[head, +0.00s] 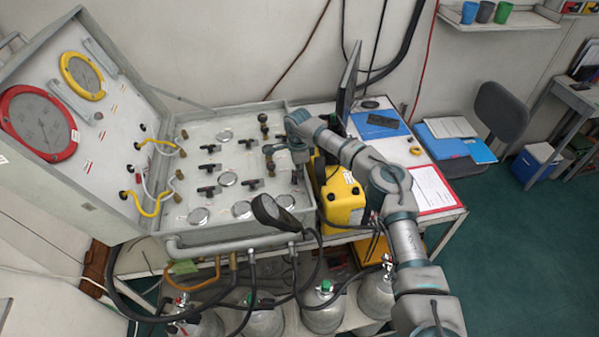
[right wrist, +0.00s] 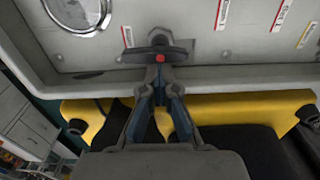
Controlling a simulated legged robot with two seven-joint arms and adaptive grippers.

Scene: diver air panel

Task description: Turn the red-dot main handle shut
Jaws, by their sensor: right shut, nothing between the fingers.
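The red-dot main handle (right wrist: 140,57) shows in the right wrist view as a dark bar lying across the picture, with a red dot at its middle. It sits on the pale panel close to the panel's rim. My right gripper (right wrist: 160,74) is shut and empty, its fingertips right at the middle of the bar. I cannot tell whether they touch it. My left gripper is not in view.
A yellow case (head: 343,205) stands close against the panel's right side, beneath my right arm. A black hand-held piece with a hose (head: 272,213) lies over the panel's front edge. Several other black handles and round gauges (head: 228,178) are on the panel. Gas cylinders (head: 323,312) stand below.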

